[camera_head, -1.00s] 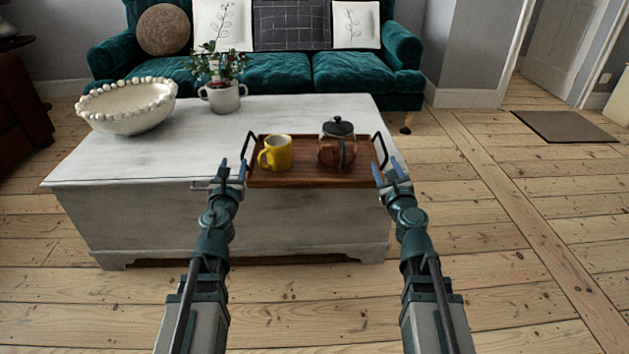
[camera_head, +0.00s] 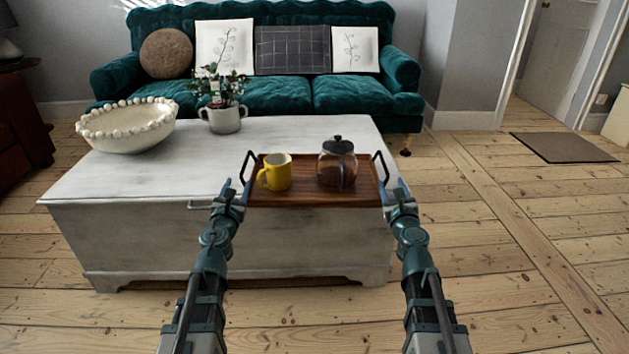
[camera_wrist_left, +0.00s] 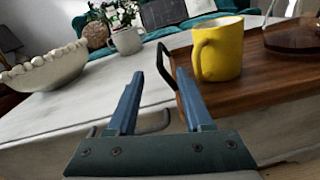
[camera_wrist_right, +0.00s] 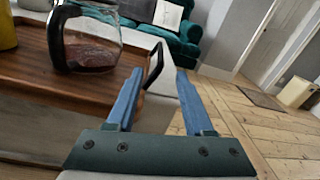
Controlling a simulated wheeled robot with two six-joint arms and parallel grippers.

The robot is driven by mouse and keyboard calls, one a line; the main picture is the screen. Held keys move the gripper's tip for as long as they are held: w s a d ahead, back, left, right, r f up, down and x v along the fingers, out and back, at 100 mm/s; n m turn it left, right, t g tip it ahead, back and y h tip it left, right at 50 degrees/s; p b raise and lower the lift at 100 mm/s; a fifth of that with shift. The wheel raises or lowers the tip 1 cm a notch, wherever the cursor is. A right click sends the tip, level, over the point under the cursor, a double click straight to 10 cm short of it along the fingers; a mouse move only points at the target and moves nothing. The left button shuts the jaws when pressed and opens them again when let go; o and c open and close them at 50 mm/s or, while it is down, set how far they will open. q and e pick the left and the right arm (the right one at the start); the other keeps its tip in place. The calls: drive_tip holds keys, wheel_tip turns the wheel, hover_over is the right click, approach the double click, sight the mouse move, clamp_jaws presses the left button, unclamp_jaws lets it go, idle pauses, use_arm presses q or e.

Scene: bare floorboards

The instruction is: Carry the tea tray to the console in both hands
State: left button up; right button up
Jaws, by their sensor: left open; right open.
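The wooden tea tray (camera_head: 304,194) sits at the front edge of the white chest, with a black handle at each end. A yellow mug (camera_head: 276,172) stands on its left half and a glass teapot (camera_head: 337,166) with a dark lid on its right half. My left gripper (camera_head: 233,186) is open beside the tray's left handle (camera_wrist_left: 164,66); the handle shows just beyond the fingertips in the left wrist view. My right gripper (camera_head: 393,184) is open beside the right handle (camera_wrist_right: 153,66), which shows near its left finger in the right wrist view. No console can be made out.
A white bowl with a beaded rim (camera_head: 127,131) and a potted plant (camera_head: 222,117) stand on the chest (camera_head: 130,182). A teal sofa (camera_head: 270,95) is behind it. Bare floorboards (camera_head: 500,240) are open to the right, with a grey mat (camera_head: 563,147) near a door.

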sight(244, 164)
use_arm(q)
drive_tip(key=w, duration=1.1)
drive_tip(key=shift+w, duration=0.15)
use_arm(e)
drive_tip(key=w, duration=1.1)
drive_tip(key=shift+w, duration=0.15)
use_arm(q)
drive_tip(key=shift+c, duration=0.3)
use_arm(e)
drive_tip(key=shift+c, duration=0.3)
use_arm(q)
drive_tip(key=c, duration=0.7)
use_arm(e)
drive_tip(key=c, duration=0.7)
use_arm(q)
clamp_jaws()
use_arm(e)
clamp_jaws()
use_arm(q)
drive_tip(key=shift+a, duration=0.2)
use_arm(e)
drive_tip(key=shift+d, duration=0.15)
